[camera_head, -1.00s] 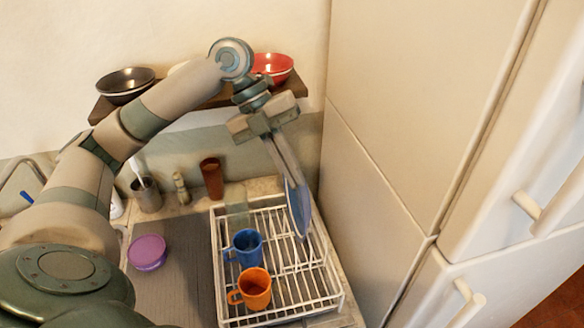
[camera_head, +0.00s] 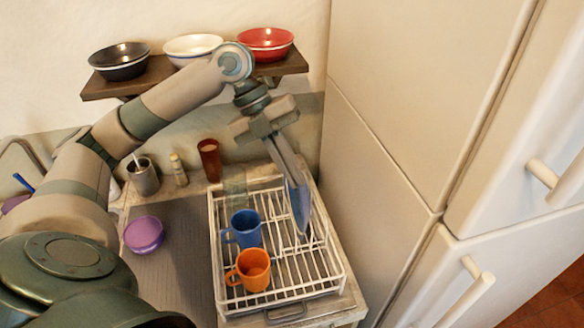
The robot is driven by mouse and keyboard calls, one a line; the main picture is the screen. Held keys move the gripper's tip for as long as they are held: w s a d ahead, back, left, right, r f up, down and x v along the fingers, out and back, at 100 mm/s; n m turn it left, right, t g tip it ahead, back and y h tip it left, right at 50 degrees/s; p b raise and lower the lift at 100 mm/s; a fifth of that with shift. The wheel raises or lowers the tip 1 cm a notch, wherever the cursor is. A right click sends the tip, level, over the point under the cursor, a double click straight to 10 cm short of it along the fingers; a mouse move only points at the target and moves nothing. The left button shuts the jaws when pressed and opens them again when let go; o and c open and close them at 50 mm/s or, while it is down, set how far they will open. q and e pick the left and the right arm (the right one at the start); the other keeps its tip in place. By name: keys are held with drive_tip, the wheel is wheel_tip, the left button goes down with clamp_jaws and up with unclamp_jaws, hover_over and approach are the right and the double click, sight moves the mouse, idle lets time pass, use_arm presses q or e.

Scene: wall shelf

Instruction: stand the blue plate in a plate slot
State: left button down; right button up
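The blue plate (camera_head: 300,205) is seen nearly edge-on, upright, over the right part of the white dish rack (camera_head: 335,262). My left gripper (camera_head: 291,178) comes down from above, its fingers at the plate's upper edge; it looks shut on the plate. The plate's lower edge is among the rack's wires, but I cannot tell whether it sits in a slot. My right gripper is not in view.
A blue mug (camera_head: 246,229) and an orange mug (camera_head: 252,270) stand in the rack left of the plate. A purple bowl (camera_head: 143,234) is on the counter. The fridge (camera_head: 375,185) rises close on the right. A shelf (camera_head: 150,80) holds bowls.

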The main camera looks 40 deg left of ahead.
use_arm(q)
drive_tip(key=shift+f+b, duration=0.65)
drive_tip(key=shift+f, duration=0.75)
drive_tip(key=shift+f, duration=0.6)
drive_tip(key=c, duration=1.9)
unclamp_jaws()
drive_tip(key=shift+a+b, duration=0.1)
drive_tip(key=shift+b, duration=0.2)
drive_tip(key=shift+b+v, duration=1.6)
drive_tip(key=shift+v, duration=7.05)
